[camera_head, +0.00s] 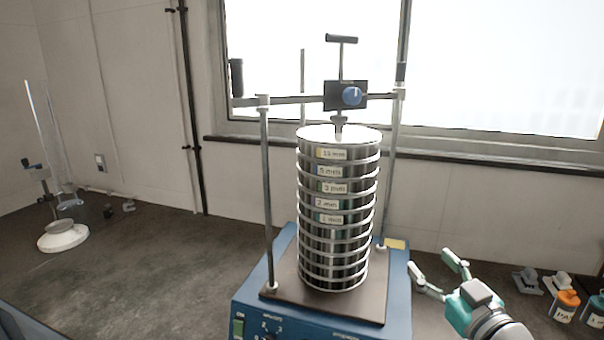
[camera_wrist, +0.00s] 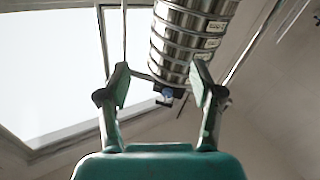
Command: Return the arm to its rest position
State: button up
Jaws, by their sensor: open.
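My gripper (camera_head: 436,272) is open and empty at the lower right in the head view, to the right of the sieve shaker's blue base (camera_head: 398,318). Its two fingers also show spread apart in the wrist view (camera_wrist: 160,85). The sieve stack (camera_head: 338,245) stands upright on the shaker's plate, with mm labels on its upper sieves. In the wrist view the stack (camera_wrist: 185,45) appears at the top, beyond the fingers, with a gap visible between them. My gripper is apart from the stack in the head view.
The clamp bar with a blue knob (camera_head: 351,96) spans two upright rods above the stack. A stand with a white round base (camera_head: 63,237) is far left.

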jog(key=s+a+f+m+g+h, duration=0.1)
jog(key=s+f+m+h, duration=0.15)
jog(key=s+f, duration=0.8)
jog(key=s+a+f+m+h, duration=0.25)
jog(key=s+f, duration=0.45)
jog(key=f, duration=0.7)
jog(key=s+a+f+g, duration=0.1)
jog(key=s, duration=1.3)
jog(key=s+a+f+g, duration=0.1)
jog(key=s+f, duration=0.1)
jog(key=s, duration=1.2)
jog(key=shift+f+y, duration=0.3)
